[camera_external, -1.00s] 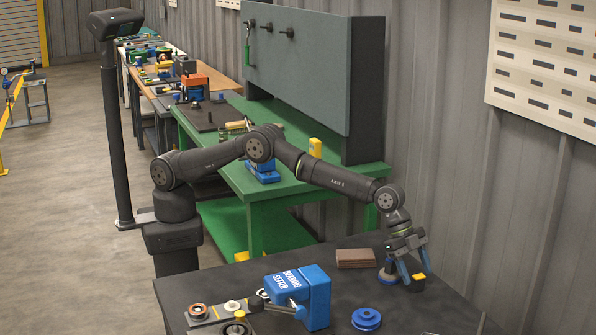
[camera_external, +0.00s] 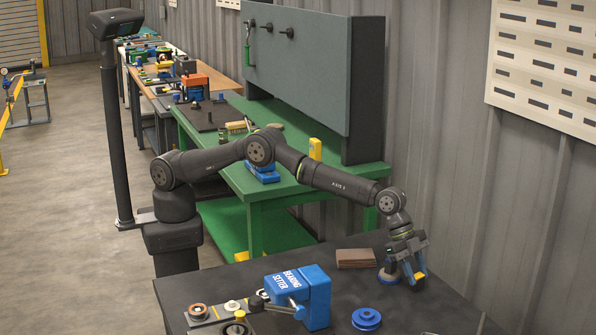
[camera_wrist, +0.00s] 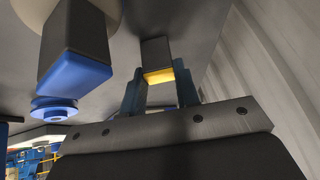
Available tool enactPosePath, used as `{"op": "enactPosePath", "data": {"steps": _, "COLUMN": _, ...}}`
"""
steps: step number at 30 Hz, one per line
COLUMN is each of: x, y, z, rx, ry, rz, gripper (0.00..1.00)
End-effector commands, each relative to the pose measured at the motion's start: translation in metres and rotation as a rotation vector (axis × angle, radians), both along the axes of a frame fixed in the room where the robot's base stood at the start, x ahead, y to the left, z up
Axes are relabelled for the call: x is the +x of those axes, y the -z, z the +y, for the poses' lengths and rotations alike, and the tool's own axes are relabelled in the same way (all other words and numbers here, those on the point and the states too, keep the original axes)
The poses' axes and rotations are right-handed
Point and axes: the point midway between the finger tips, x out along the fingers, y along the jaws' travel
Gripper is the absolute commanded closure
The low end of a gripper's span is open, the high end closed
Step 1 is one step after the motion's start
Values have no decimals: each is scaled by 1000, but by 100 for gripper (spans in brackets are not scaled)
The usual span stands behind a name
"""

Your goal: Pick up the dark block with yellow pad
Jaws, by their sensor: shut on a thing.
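The dark block with yellow pad shows in the wrist view, with its dark body (camera_wrist: 155,50) and yellow pad (camera_wrist: 159,75) between the two blue fingers. In the external view its yellow pad (camera_external: 419,275) shows at the fingertips, near the right side of the dark bench. My gripper (camera_external: 414,275) points down there and is shut on the block; its fingers also show in the wrist view (camera_wrist: 159,82). I cannot tell whether the block still touches the bench, and the fingers partly hide it in the external view.
A dark block with blue pad (camera_wrist: 75,60) stands close by in the wrist view. A blue spool (camera_external: 366,319), a brown stack (camera_external: 356,258) and the blue bearing setter (camera_external: 316,300) are on the dark bench. The corrugated wall (camera_external: 480,200) is close on the right.

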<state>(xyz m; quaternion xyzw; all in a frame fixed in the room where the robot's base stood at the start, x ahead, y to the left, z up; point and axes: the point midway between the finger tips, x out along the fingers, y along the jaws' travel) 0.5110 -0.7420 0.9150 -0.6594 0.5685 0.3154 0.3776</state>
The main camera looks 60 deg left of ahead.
Motion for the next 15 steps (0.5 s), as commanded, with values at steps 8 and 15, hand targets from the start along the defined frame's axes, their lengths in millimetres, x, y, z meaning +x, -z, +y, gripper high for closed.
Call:
{"op": "enactPosePath", "data": {"steps": 8, "x": 1, "y": -30, "z": -1, "rx": -2, "ry": 0, "rz": -3, "gripper": 94}}
{"op": "enactPosePath", "data": {"steps": 15, "x": -34, "y": -61, "z": -3, "rx": -1, "ry": 3, "rz": -2, "gripper": 94}}
